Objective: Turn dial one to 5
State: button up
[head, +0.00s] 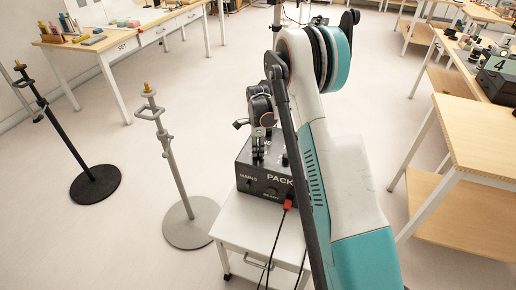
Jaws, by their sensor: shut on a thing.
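A dark control box (244,172) with white lettering, including "PACK", stands on a white cart (231,217). Several black knobs show on the box. My gripper (258,158) points down at the top of the box and is shut on a dial there. The dial itself is mostly hidden by the fingers, and its number marks cannot be read. My arm covers the right part of the box.
A red plug (288,204) with a black cable hangs at the box front. A grey stand (173,172) and a black stand (72,150) are at left. Wooden tables (478,135) line the right; a workbench (118,48) is behind left. Open floor lies between.

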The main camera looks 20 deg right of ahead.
jog(key=shift+m, duration=0.7)
jog(key=o, duration=1.1)
jog(key=shift+c, duration=0.2)
notch_tip(320, 180, up, 12)
